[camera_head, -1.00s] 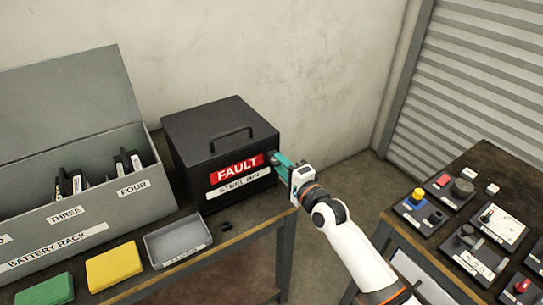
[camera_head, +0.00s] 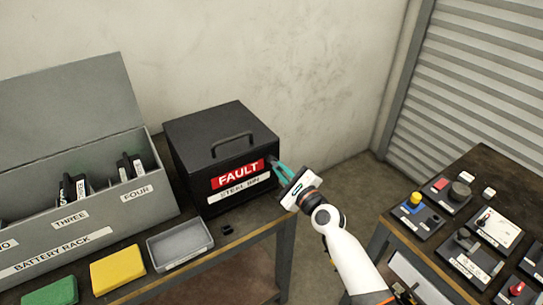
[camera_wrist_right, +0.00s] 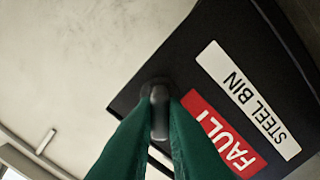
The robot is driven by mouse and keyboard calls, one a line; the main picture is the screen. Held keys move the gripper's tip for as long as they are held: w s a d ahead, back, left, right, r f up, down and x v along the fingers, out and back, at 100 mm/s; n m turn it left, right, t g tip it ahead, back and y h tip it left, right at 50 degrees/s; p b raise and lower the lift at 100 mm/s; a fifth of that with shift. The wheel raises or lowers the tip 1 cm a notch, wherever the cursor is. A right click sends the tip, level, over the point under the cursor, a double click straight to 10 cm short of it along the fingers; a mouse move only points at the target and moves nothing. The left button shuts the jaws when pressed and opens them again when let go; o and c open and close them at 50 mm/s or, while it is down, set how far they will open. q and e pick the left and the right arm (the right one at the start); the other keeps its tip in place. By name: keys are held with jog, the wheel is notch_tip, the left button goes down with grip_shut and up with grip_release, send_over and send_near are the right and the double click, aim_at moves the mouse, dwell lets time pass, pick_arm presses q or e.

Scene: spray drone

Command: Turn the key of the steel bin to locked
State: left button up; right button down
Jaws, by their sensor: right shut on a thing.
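The black steel bin (camera_head: 222,150) stands on the table with its lid down, a handle on top, and a red FAULT label above a white STEEL BIN label on its front. My right gripper (camera_head: 277,166) is at the right end of the bin's front. In the right wrist view the bin (camera_wrist_right: 190,65) appears upside down. There the key (camera_wrist_right: 159,110), a grey piece on a dark round lock, sits between the green fingertips, which are shut on it. The fingers hide part of the key, and I cannot read any lock marking. My left gripper is not in view.
A grey battery rack (camera_head: 100,214) with its lid up stands left of the bin. A grey tray (camera_head: 180,243), a yellow block (camera_head: 118,268) and a green block (camera_head: 48,292) lie in front. A second table with control panels (camera_head: 485,229) stands at the right.

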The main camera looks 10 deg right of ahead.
jog(key=m+p, duration=0.1)
jog(key=m, duration=0.3)
jog(key=shift+m, duration=0.8)
jog(key=shift+r+m+p, duration=0.1)
jog(key=shift+m+p, duration=0.8)
jog(key=shift+m, duration=0.1)
jog(key=c, duration=1.7)
grip_release()
jog(key=shift+c, duration=0.2)
jog(key=o, duration=0.3)
jog(key=shift+o, duration=0.2)
jog(key=shift+s, duration=0.1)
